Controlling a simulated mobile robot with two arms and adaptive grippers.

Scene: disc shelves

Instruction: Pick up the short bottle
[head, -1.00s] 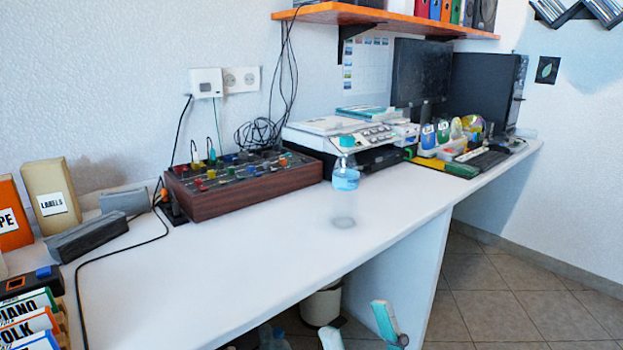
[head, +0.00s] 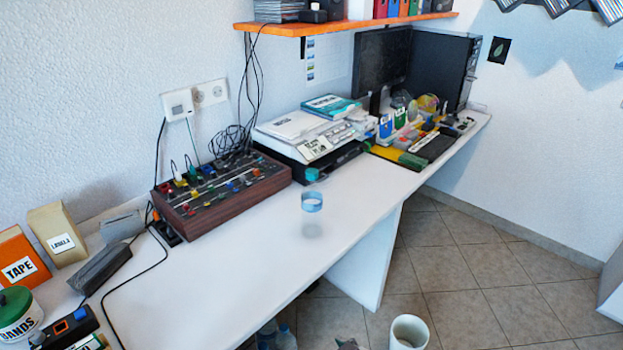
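A clear bottle with a blue band (head: 312,202) stands upright on the white desk (head: 235,265), near its front edge. Its teal cap shows against the machine behind it, and its clear body is hard to make out. I cannot judge its height well against other bottles. Two more clear bottles, one of them here (head: 286,338), stand low below the desk's front edge and are partly cut off. Neither of my grippers can be made out. A small grey shape at the bottom edge is too cut off to identify.
A brown mixer box (head: 222,195) with cables stands behind and left of the banded bottle. A white machine (head: 312,135) with books is behind it. An orange shelf (head: 345,24) hangs above. A white bin (head: 408,332) stands on the floor. Desk left of the bottle is clear.

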